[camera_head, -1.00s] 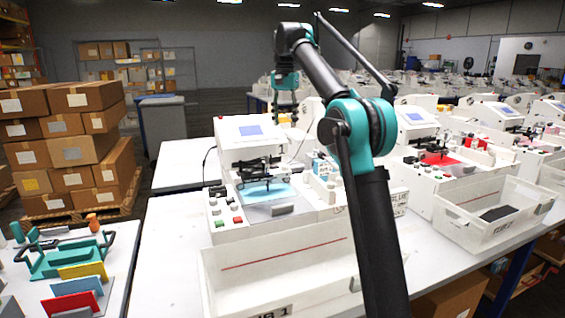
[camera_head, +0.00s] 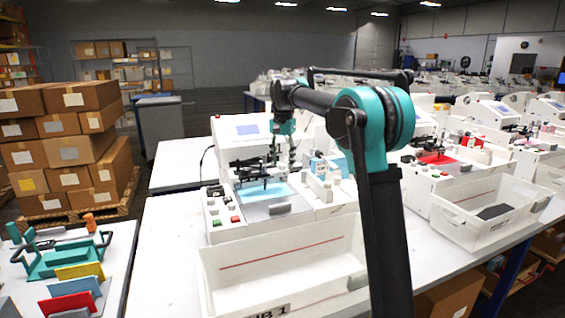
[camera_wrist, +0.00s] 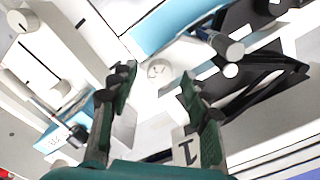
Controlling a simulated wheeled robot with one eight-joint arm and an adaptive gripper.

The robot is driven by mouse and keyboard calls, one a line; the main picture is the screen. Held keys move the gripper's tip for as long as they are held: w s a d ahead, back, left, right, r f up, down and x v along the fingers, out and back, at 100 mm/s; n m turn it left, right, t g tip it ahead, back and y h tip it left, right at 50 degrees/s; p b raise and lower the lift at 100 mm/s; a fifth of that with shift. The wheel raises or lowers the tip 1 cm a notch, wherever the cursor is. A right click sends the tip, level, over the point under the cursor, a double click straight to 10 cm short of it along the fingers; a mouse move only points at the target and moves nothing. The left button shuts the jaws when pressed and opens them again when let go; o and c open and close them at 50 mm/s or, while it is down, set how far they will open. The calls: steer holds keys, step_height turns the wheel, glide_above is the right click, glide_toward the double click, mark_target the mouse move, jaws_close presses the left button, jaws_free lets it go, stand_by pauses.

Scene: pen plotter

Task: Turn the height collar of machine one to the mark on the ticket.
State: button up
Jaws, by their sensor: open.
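Machine one (camera_head: 240,150) is a white pen plotter with a small screen and a light blue sheet on its bed. My gripper (camera_head: 282,160) hangs over its black pen carriage, fingers down. In the wrist view the gripper (camera_wrist: 155,80) is open and empty. A small round pale knob (camera_wrist: 158,70) shows between and beyond the fingertips. A blue and grey cylinder (camera_wrist: 226,45) sits on the black carriage to the right. I cannot tell which of these is the height collar. A plate with a "1" (camera_wrist: 187,150) is partly behind the right finger. No ticket mark is readable.
A white bin (camera_head: 285,265) stands in front of the machine. A side table at left holds a teal fixture (camera_head: 65,258) and coloured plates (camera_head: 75,290). Another plotter (camera_head: 440,165) and its bin (camera_head: 490,215) stand at right. Stacked cartons (camera_head: 65,150) are at far left.

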steer(key=shift+f, duration=0.3)
steer(key=shift+c, duration=0.6)
jaws_close()
steer(key=shift+n, duration=0.4)
steer(key=n, duration=0.5)
steer(key=shift+n, duration=0.3)
steer(key=n, duration=0.5)
steer(key=shift+n, duration=0.3)
